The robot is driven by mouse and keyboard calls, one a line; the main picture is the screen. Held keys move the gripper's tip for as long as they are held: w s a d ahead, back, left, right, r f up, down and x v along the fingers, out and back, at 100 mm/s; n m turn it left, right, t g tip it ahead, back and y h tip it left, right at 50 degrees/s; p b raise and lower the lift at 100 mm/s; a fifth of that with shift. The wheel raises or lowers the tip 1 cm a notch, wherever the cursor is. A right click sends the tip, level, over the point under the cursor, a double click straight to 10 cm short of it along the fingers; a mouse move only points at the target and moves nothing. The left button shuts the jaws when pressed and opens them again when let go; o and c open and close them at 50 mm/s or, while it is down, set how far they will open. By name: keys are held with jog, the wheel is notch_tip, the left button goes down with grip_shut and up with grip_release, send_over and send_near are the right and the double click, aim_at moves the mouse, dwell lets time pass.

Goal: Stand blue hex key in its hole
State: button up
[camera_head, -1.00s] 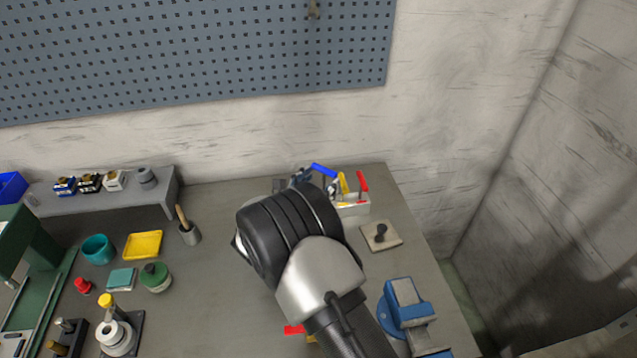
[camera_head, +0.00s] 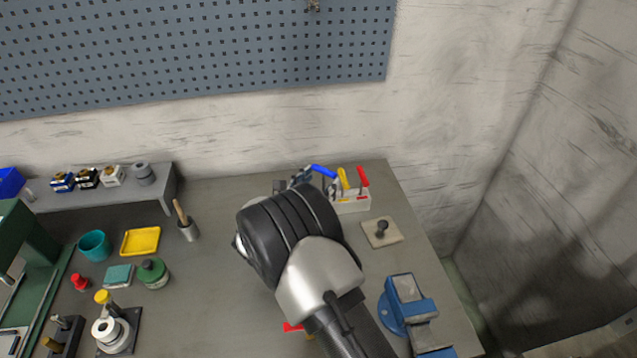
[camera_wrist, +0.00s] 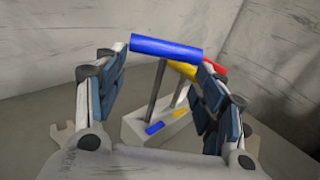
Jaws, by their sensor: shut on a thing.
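The blue hex key's handle (camera_wrist: 166,48) lies between my fingertips in the wrist view; it also shows in the head view (camera_head: 323,171). My gripper (camera_wrist: 168,58) is shut on it. Its grey shaft (camera_wrist: 155,88) slants down to the pale block (camera_wrist: 187,134), near a blue label (camera_wrist: 155,128). I cannot tell whether its tip is inside the hole or just above it. The yellow-handled key (camera_head: 344,178) and red-handled key (camera_head: 363,177) stand upright in the block (camera_head: 352,203). My arm hides the block's left part in the head view.
A flat plate with a dark knob (camera_head: 381,232) lies right of the block, and a blue vise (camera_head: 410,303) stands nearer. The wall is close behind.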

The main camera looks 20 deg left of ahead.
jog(key=shift+f+b, duration=1.3)
jog(key=shift+f, duration=0.4)
jog(key=shift+r, duration=0.2)
jog(key=shift+r+p, duration=1.35)
jog(key=shift+r, duration=0.8)
jog(key=shift+b, duration=0.45)
jog(key=shift+f+b, duration=1.7)
jog(key=shift+f, duration=0.6)
jog(key=o, duration=1)
jog(key=shift+o, duration=0.7)
jog(key=shift+s+f, duration=0.1)
